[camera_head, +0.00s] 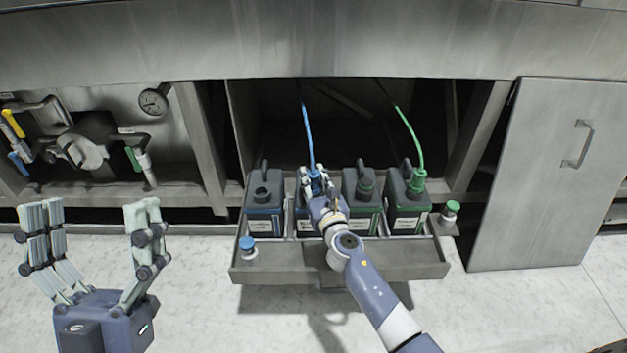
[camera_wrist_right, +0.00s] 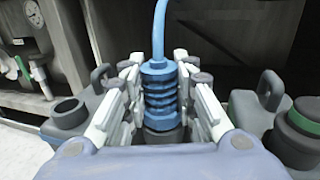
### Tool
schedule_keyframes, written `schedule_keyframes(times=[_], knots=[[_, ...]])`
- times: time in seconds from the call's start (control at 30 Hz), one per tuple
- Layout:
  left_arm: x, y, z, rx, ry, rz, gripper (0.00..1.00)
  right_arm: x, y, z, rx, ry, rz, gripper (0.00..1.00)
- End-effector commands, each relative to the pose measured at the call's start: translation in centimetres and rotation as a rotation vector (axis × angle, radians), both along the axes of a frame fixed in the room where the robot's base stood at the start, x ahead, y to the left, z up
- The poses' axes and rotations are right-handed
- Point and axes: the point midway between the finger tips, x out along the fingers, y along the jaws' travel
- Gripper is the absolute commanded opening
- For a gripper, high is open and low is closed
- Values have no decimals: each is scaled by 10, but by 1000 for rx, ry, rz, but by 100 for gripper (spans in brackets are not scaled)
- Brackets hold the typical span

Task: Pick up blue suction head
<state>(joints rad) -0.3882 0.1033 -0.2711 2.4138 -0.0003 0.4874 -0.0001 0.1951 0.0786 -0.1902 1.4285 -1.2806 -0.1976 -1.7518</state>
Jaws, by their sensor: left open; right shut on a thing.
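The blue suction head (camera_wrist_right: 160,88) is a ribbed blue cap with a blue hose (camera_head: 307,130) rising from its top. In the right wrist view it stands upright between the fingers of my right gripper (camera_wrist_right: 160,100), on the neck of a dark canister. My right gripper, also in the head view (camera_head: 314,182), is shut on it. The fingers hide part of the head and its canister. My left gripper (camera_head: 95,245) is open and empty at the lower left, well away from the canisters.
A pulled-out drawer (camera_head: 390,262) holds several dark canisters. The leftmost canister (camera_head: 264,205) has an open neck. A green hose (camera_head: 408,130) enters the rightmost canister (camera_head: 405,208). A blue cap (camera_head: 247,244) and a green cap (camera_head: 451,208) sit at the sides. A panel (camera_head: 535,180) leans right.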

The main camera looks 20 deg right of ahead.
Motion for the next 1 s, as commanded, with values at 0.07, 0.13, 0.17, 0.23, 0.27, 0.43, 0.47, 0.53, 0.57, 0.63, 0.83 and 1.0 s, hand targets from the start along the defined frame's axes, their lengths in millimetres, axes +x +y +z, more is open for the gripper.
schedule_keyframes(times=[0.07, 0.13, 0.17, 0.23, 0.27, 0.43, 0.47, 0.53, 0.57, 0.63, 0.83, 1.0], knots=[[2, 0, 0, 3, 11, 0, 85, 0, 0, 2, 0, -1, 0, 0], [7, -1, -3, 12, 38, 2, 85, 0, 0, 3, 0, -1, 0, 0], [10, -1, -6, 18, 58, 5, 85, 0, 0, 4, 0, -1, 0, 0], [16, -2, -11, 30, 98, 7, 85, 0, 0, 7, 0, -2, 1, 0], [19, -2, -13, 35, 114, 8, 85, 0, 0, 8, 0, -2, 1, 0], [35, -5, -29, 70, 230, 14, 85, 0, 0, 14, -1, -2, 1, 0], [38, -5, -32, 76, 251, 16, 85, 0, 0, 15, -1, -2, 1, 0], [44, -6, -40, 90, 301, 18, 85, 0, 0, 17, -1, -2, 1, 0], [47, -6, -44, 97, 324, 19, 85, 0, 0, 18, -1, -2, 1, 0], [53, -6, -52, 111, 374, 22, 85, 0, 0, 21, -1, -2, 0, 0], [66, -6, -79, 153, 524, 30, 85, 0, 0, 28, -1, -2, 0, 0], [74, -5, -105, 191, 662, 37, 85, 0, 0, 35, 0, -2, 0, 0]])
